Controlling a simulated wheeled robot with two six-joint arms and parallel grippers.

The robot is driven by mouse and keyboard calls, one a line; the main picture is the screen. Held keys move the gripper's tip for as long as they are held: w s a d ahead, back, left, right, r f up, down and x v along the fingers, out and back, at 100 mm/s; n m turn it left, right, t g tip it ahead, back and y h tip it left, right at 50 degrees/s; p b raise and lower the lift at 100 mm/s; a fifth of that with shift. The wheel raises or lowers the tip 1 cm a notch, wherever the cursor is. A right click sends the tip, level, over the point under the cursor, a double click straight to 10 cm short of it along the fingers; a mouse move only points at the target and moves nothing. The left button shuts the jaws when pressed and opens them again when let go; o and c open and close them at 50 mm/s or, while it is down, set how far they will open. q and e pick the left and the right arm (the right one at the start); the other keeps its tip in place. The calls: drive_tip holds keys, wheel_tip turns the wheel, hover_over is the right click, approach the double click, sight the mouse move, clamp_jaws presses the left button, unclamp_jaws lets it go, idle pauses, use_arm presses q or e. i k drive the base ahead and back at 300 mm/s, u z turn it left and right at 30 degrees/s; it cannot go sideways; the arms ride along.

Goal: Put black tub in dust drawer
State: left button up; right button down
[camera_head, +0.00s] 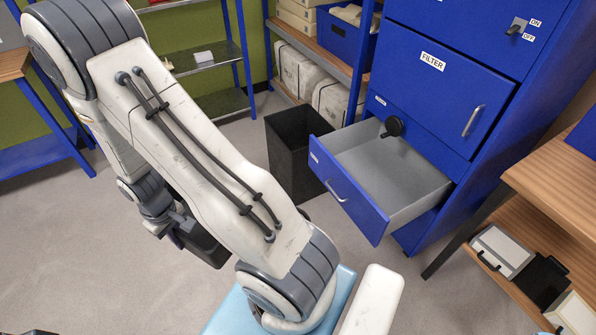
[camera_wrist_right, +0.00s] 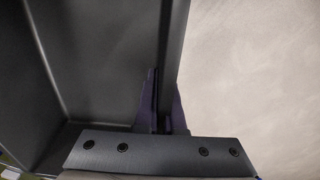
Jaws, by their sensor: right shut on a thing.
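The black tub (camera_head: 208,246) is partly hidden behind my right arm in the head view. My right gripper (camera_head: 178,230) is shut on it, off to the left of the cabinet. In the right wrist view, the fingers (camera_wrist_right: 165,112) straddle one wall of the tub (camera_wrist_right: 100,60), one inside and one outside. The tub's visible inside looks empty. The blue dust drawer (camera_head: 347,196) is pulled open from the bottom of the blue cabinet, and its grey inside is empty. The tub is apart from the drawer. My left gripper is not in view.
A tall black bin (camera_head: 292,152) stands on the floor just left of the drawer. A wooden shelf (camera_head: 555,180) is at the right. Grey floor in front is clear.

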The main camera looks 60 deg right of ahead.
sight(369, 178)
drive_tip(key=z, duration=0.05)
drive_tip(key=k, duration=0.75)
drive_tip(key=z, duration=1.65)
